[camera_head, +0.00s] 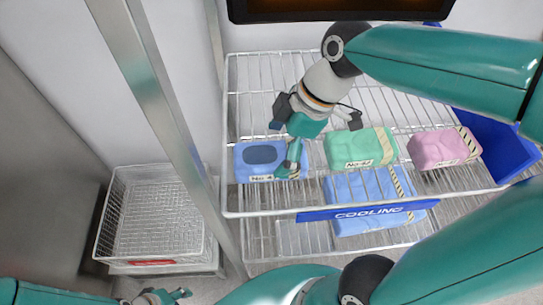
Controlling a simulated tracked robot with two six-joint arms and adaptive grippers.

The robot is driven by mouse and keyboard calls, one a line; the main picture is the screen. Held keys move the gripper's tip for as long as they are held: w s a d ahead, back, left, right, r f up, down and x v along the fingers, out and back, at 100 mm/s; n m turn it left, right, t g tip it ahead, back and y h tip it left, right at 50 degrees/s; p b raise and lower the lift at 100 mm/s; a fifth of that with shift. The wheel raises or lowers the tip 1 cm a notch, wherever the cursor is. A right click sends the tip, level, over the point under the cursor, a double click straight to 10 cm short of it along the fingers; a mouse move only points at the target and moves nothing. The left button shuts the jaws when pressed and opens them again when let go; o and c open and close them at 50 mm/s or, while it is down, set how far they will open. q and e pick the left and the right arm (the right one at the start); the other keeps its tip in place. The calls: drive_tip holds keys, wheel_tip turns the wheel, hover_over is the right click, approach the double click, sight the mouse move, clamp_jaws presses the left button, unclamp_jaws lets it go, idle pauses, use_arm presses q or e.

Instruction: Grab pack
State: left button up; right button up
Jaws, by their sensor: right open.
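On the upper wire shelf a blue pack (250,155) with a dark oval and a label stands at the left. A green pack (352,146) labelled No-42 is in the middle, and a pink pack (440,150) is at the right. A larger blue pack (350,192) lies on the lower shelf, seen through the wires. My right gripper (291,165) is open and points down at the right end of the left blue pack, covering part of it; contact cannot be told. My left gripper (165,297) is low at the left, away from the packs, partly cut off.
A metal post (165,110) stands left of the shelf. A blue COOLING strip (365,212) edges the upper shelf. A blue bin (507,150) is at the right. The shelf's back is bare.

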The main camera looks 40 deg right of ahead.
sight(274, 154)
drive_tip(key=x, duration=0.3)
drive_tip(key=shift+a+f, duration=0.1)
drive_tip(key=shift+a, duration=0.15)
drive_tip(key=c, duration=1.4)
